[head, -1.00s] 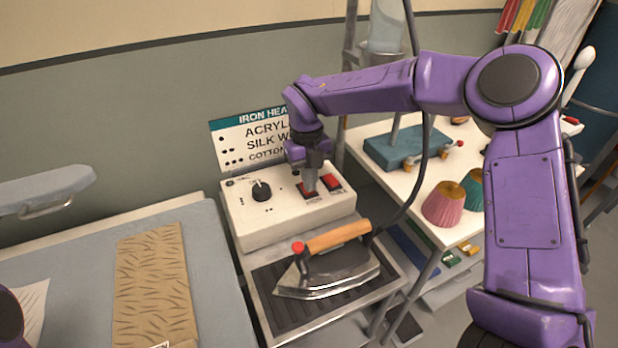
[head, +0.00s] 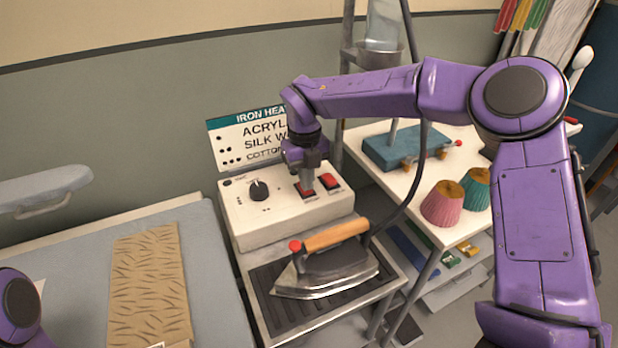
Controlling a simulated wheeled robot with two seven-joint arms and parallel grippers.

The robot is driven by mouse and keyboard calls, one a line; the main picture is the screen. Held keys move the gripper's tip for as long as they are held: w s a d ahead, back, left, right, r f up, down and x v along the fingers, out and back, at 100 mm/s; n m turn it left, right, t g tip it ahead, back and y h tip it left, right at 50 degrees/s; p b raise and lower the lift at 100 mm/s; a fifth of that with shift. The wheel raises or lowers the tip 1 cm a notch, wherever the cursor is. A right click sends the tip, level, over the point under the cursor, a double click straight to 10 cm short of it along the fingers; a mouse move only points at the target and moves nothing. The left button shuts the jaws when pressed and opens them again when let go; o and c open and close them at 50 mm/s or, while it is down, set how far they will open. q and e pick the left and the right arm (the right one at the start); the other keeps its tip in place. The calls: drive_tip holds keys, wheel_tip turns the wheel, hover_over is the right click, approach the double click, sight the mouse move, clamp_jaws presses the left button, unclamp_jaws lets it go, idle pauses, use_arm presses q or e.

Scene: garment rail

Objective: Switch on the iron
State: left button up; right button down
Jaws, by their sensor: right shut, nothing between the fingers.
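The iron (head: 335,268), with a wooden handle and a red knob, rests on a dark ribbed plate in front of the control box. The cream control box (head: 275,222) has a black dial (head: 258,190) and two red rocker switches. My right gripper (head: 306,188) is shut and empty, pointing down at the left red switch (head: 303,192). Its fingertips seem to touch that switch and partly hide it. The right red switch (head: 330,181) is uncovered. Only a purple part of my left arm shows at the lower left edge; its gripper is out of view.
A sign (head: 245,140) stands behind the box, partly hidden by my right arm. A patterned tan cloth (head: 150,285) lies on the grey ironing board (head: 70,270). A white table (head: 395,190) on the right holds a blue-based stand and pleated shades. A dark cord rises from the iron.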

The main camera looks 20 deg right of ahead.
drive_tip(key=shift+w, duration=0.45)
drive_tip(key=shift+r, duration=0.2)
drive_tip(key=r+p, duration=0.4)
drive_tip(key=shift+w+r, duration=0.2)
drive_tip(key=shift+r, duration=0.15)
drive_tip(key=shift+r+b, duration=0.7)
drive_tip(key=shift+r, duration=0.15)
wheel_tip(320, 180, up, 7)
